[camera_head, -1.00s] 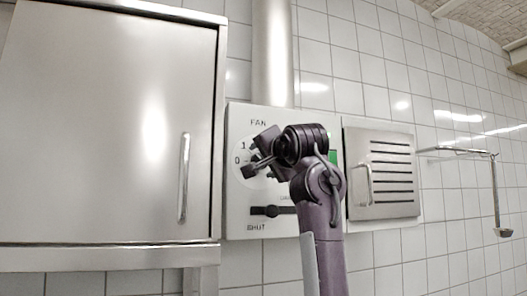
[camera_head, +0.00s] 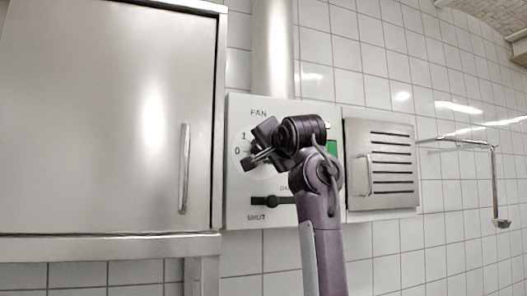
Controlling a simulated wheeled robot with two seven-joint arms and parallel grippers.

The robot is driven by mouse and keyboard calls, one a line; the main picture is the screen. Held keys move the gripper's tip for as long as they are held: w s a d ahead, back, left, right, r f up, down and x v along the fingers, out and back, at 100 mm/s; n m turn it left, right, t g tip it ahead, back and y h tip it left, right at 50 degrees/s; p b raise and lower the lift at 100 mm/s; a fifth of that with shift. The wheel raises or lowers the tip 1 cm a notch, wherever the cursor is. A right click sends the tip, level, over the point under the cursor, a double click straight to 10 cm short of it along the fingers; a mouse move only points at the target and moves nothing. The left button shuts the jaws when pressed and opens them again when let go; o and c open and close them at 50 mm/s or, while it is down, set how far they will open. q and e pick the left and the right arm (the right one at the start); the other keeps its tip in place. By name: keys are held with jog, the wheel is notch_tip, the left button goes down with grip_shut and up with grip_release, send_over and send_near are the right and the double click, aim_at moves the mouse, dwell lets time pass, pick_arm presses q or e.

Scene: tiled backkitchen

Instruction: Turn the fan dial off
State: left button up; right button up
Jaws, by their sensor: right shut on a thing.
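The fan panel (camera_head: 240,208) is a pale plate on the tiled wall, marked FAN at the top with 1 and 0 at the left of a round white dial face (camera_head: 241,164). My right gripper (camera_head: 261,146) is in front of this dial face, shut on the fan dial. The gripper and wrist cover the dial's knob, so its exact pointing cannot be told. My left gripper is not in view.
A dark slider (camera_head: 270,201) marked SHUT sits below the dial, partly behind my right arm. A steel cabinet (camera_head: 100,120) stands at the left. A slotted vent door (camera_head: 385,165) and a wall rail with a hanging ladle (camera_head: 494,190) are at the right.

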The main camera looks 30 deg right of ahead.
jog(key=shift+d+r+n+b, duration=0.1)
jog(key=shift+n+b, duration=0.3)
jog(key=shift+n, duration=3.9)
jog(key=o, duration=1)
jog(key=b+v, duration=0.5)
jog(key=v, duration=0.2)
jog(key=shift+s, duration=0.4)
jog(key=shift+w, duration=0.1)
